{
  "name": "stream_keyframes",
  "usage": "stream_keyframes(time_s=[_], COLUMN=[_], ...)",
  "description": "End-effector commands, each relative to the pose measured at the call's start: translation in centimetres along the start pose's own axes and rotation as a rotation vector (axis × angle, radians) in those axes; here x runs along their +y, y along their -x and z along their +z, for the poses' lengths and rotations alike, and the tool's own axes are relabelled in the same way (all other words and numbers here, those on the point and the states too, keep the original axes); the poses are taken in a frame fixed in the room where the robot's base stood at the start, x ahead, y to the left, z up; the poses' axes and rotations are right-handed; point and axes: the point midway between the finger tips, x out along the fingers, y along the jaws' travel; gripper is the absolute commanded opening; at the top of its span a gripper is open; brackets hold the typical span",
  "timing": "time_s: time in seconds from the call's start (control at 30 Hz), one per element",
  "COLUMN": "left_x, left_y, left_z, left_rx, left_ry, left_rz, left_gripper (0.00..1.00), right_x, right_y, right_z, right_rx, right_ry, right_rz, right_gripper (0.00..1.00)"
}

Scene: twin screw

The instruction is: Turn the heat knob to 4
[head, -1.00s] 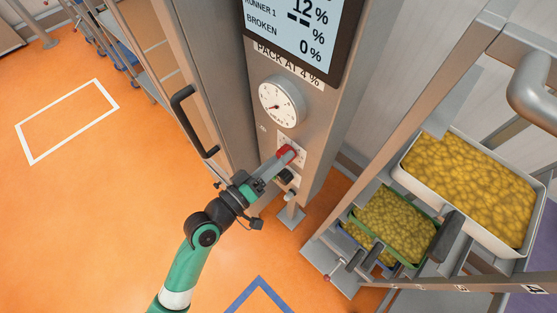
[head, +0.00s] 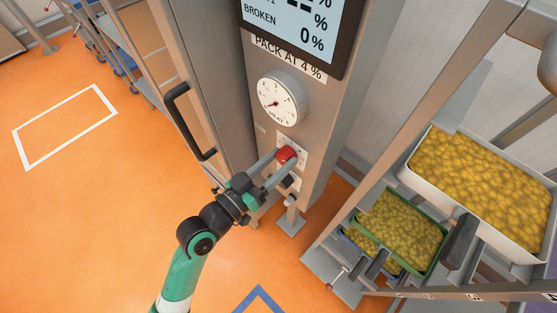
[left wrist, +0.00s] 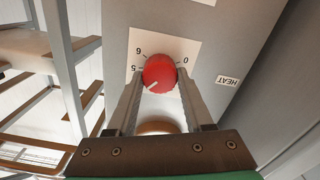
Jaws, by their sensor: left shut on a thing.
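The red heat knob (head: 286,154) is on a white plate on the grey cabinet front, below a round dial. My left gripper (head: 284,163) is shut on it, one finger on each side. In the left wrist view the red knob (left wrist: 160,70) sits between the fingertips (left wrist: 158,78). Its white mark points to the lower left, just below the 5. The 6, 5 and 0 show on the plate (left wrist: 178,50); the other numbers are hidden by the fingers and knob. My right gripper is not in view.
A round white dial (head: 280,102) and a screen (head: 300,30) are above the knob. A black door handle (head: 185,120) stands out to the left. A rack with crates of yellow pieces (head: 480,190) is at the right. Open orange floor lies at the left.

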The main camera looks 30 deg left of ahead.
Motion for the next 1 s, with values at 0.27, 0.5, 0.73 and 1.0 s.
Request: stream_keyframes(time_s=[0.27, 0.5, 0.73, 1.0], left_x=[0.01, 0.00, 0.00, -0.03], left_y=[0.00, 0.00, 0.00, 0.23], left_z=[0.00, 0.00, 0.00, 0.00], left_rx=[0.000, 0.000, 0.000, -0.001], left_ry=[-0.005, -0.004, -0.004, -0.003], left_rz=[0.000, 0.000, 0.000, -0.001], left_gripper=[0.00, 0.73, 0.81, 0.81], right_x=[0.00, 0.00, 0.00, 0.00], right_y=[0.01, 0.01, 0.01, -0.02], right_z=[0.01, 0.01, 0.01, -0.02], right_rx=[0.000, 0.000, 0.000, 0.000], right_ry=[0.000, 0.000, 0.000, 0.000], right_rz=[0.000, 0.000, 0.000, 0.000], right_gripper=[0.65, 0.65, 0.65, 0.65])
